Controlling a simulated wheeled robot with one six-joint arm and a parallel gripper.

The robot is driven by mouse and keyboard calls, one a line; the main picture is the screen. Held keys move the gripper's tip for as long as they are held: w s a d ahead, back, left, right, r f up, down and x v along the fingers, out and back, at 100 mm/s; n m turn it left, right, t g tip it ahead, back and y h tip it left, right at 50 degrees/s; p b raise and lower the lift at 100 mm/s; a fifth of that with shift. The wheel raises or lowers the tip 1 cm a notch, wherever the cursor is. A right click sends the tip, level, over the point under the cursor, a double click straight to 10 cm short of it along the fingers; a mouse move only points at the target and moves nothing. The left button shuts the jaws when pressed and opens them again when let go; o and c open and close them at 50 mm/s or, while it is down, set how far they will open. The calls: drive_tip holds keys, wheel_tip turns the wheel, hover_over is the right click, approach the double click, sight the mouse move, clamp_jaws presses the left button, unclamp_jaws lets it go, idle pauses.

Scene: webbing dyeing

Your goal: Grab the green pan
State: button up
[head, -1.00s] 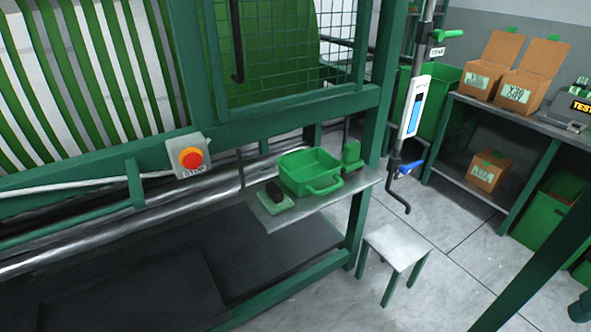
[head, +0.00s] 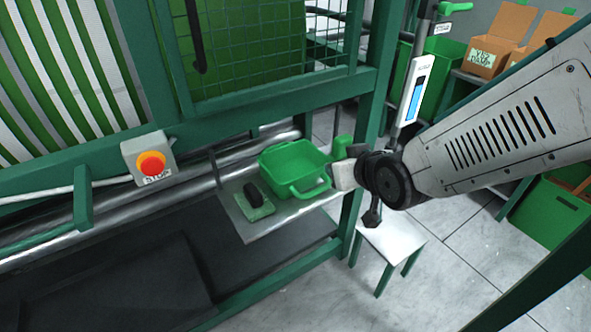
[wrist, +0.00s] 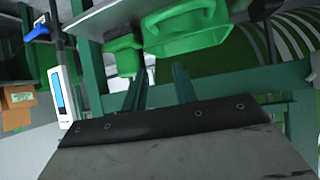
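The green pan (head: 292,163) is a rectangular open tub with a loop handle on its near right side. It rests on a small grey metal shelf (head: 228,212) fixed to the green machine frame. In the wrist view the green pan (wrist: 190,32) is at the top, its underside and handle partly seen. My arm reaches in from the right in the head view, its dark wrist joint just right of the pan, apart from it. The wrist view's lower part is filled by a grey, black-edged part of mine.
A black-handled green brush (head: 256,200) lies left of the pan on the shelf. A small green item (head: 341,148) is at the pan's right. A red stop button (head: 151,163) is at left. A white stool (head: 393,240) stands below, and a green frame post (head: 352,225) is close.

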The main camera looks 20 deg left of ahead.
sight(271, 175)
drive_tip(key=s+a+f+y, duration=0.1)
drive_tip(key=a, duration=0.2)
drive_tip(key=s+a+f+n+y, duration=0.1)
drive_tip(key=a, duration=0.3)
drive_tip(key=s+a+f+n+y, duration=0.1)
drive_tip(key=a, duration=0.2)
drive_tip(key=shift+s+a+f, duration=0.15)
drive_tip(key=shift+s+f, duration=0.1)
drive_tip(key=shift+s, duration=0.1)
drive_tip(key=shift+a+f+y, duration=0.1)
drive_tip(key=shift+a+y, duration=0.25)
drive_tip(key=shift+y, duration=0.05)
drive_tip(key=x, duration=0.7)
drive_tip(key=shift+f, duration=0.4)
clamp_jaws()
